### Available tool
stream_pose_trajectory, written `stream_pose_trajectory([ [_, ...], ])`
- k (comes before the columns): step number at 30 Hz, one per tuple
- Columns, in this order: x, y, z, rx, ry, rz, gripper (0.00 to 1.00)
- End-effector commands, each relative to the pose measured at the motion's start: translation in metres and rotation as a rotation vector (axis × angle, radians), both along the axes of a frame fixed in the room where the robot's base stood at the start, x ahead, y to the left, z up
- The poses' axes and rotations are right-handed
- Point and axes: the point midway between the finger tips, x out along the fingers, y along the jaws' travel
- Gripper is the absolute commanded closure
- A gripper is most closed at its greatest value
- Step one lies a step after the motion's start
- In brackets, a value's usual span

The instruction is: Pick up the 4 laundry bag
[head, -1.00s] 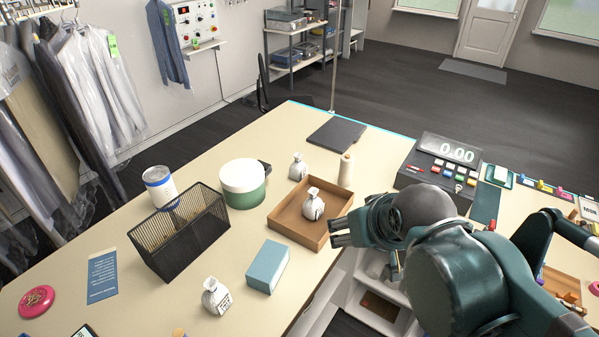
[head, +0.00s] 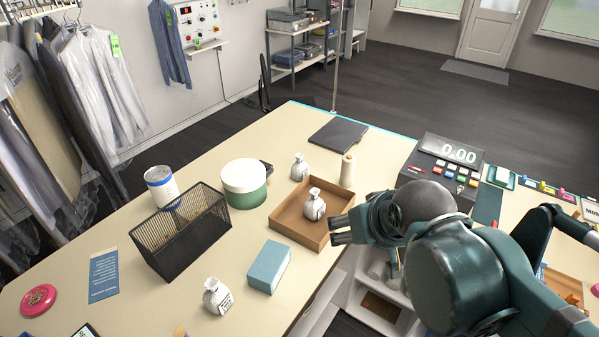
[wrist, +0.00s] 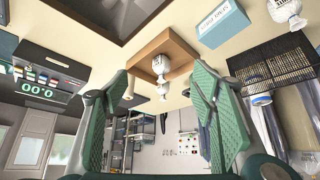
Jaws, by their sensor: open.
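Three small white tied bags with dark print show in the head view. One bag (head: 314,205) stands in the shallow wooden tray (head: 284,232). Another bag (head: 299,167) stands behind the tray, and a third bag (head: 216,296) stands at the front of the counter. I cannot read a number on any of them. My gripper (head: 335,230) is at the tray's right edge, empty. In the wrist view, which is upside down, my gripper (wrist: 160,80) has its green fingers wide apart. The tray's bag (wrist: 158,66) shows between them, some way beyond the fingertips.
A blue box (head: 269,266) lies in front of the tray. A black mesh basket (head: 185,238), a green-and-white tub (head: 244,183) and a can (head: 160,186) stand left. A thread cone (head: 347,170) stands behind the tray, and a cash register (head: 440,170) stands right.

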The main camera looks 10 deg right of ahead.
Motion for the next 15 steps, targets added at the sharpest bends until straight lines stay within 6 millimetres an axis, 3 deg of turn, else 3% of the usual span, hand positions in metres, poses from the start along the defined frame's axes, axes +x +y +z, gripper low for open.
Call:
stream_pose_trajectory([
  [8, 0.029, 0.000, 0.014, 0.011, 0.018, -0.030, 0.43],
  [15, 0.067, -0.001, 0.027, 0.024, 0.042, -0.074, 0.43],
])
